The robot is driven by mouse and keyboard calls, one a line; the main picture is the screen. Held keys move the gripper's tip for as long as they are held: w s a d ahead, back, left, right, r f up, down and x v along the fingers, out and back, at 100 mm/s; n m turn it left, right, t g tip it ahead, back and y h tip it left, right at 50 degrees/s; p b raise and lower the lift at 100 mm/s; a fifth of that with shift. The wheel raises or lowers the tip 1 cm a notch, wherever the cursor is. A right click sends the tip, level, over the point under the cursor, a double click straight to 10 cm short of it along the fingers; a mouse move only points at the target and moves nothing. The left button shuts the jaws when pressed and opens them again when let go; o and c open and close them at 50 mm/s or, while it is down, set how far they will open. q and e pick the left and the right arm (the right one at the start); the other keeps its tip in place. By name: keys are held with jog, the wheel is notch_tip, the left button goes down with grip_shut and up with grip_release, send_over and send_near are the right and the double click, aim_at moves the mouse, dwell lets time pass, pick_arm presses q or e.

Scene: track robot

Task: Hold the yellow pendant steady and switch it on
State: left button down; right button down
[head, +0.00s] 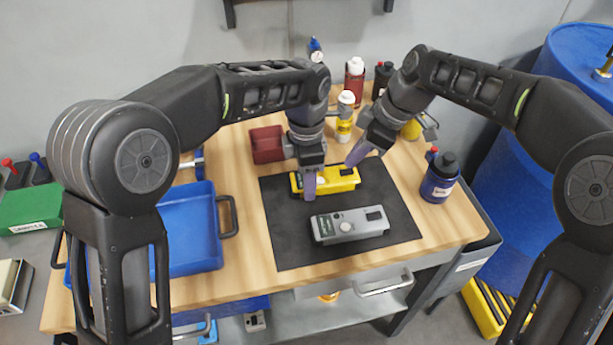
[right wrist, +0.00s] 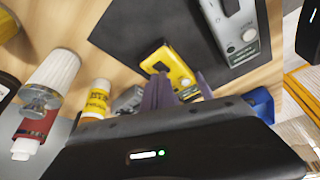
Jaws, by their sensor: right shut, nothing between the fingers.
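The yellow pendant (head: 343,181) lies on the dark mat (head: 288,243), behind a similar grey pendant (head: 352,226). My left gripper (head: 310,184) points down at the left part of the yellow pendant and covers some of it; I cannot tell whether its fingers close on it. My right gripper (head: 354,155) is shut and empty, just above and behind the pendant's right half, apart from it as far as I can see. In the right wrist view the yellow pendant (right wrist: 172,61) shows beyond my purple fingers (right wrist: 158,92), with a round button near its lower end.
A blue tray (head: 190,245) stands at the left of the table and a dark red bin (head: 267,145) behind the mat. Bottles cluster at the back, including a yellow one (head: 344,122). A dark blue bottle (head: 438,182) stands right of the mat.

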aim_at(353, 170)
jog(key=shift+f, duration=0.2)
dwell(0.5)
jog(key=shift+f, duration=0.55)
jog(key=shift+r, duration=0.15)
jog(key=shift+r, duration=2.9)
pick_arm(q)
jog(key=shift+c, duration=2.4)
grip_release()
